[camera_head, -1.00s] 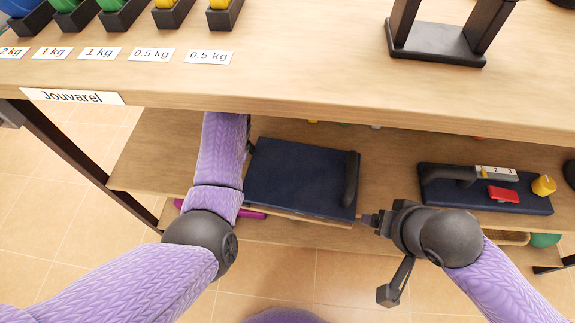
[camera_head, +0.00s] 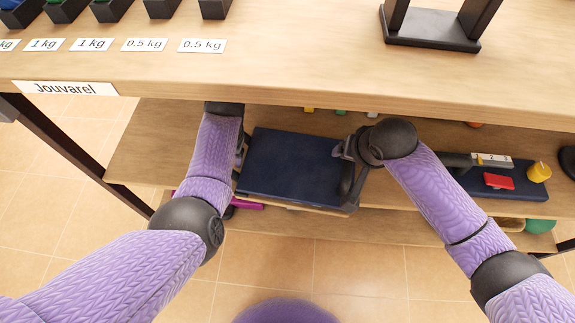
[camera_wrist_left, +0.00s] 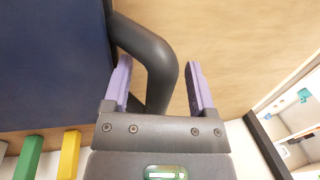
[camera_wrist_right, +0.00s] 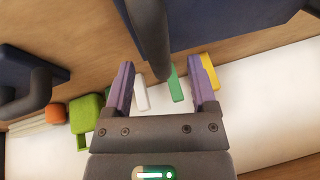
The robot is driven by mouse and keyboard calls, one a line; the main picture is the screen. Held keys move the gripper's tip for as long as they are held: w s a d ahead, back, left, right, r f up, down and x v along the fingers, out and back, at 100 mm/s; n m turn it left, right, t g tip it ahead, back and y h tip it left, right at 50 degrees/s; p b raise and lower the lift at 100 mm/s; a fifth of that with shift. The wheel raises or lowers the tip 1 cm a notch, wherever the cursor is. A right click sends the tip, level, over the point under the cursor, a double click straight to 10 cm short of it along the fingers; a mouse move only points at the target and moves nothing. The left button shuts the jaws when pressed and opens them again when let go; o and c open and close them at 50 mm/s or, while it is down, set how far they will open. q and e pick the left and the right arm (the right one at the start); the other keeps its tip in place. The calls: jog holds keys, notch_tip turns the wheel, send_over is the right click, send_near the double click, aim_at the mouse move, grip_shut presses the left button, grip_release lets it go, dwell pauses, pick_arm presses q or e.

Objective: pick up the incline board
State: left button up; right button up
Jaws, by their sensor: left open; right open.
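The incline board (camera_head: 290,168) is a flat dark blue slab with dark bar handles at its sides, lying on the shelf under the tabletop. In the left wrist view, my left gripper (camera_wrist_left: 158,74) is open with the black left handle (camera_wrist_left: 152,45) between its fingers. In the head view my left arm hides most of that handle. In the right wrist view, my right gripper (camera_wrist_right: 162,72) is open with the black right handle (camera_wrist_right: 150,30) reaching between its fingers. I cannot tell whether any finger touches a handle.
The wooden tabletop (camera_head: 300,75) overhangs the shelf (camera_head: 150,150). A second dark blue board (camera_head: 515,185) lies to the right, bearing a red block (camera_head: 498,181) and a yellow piece (camera_head: 539,172). A black stand (camera_head: 430,28) and weight labels are on the tabletop.

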pick_arm(q)
jog(key=shift+a+f, duration=0.1)
jog(key=shift+f, duration=0.5)
pick_arm(e)
jog(key=shift+x, duration=1.45)
pick_arm(q)
grip_shut()
pick_arm(e)
grip_shut()
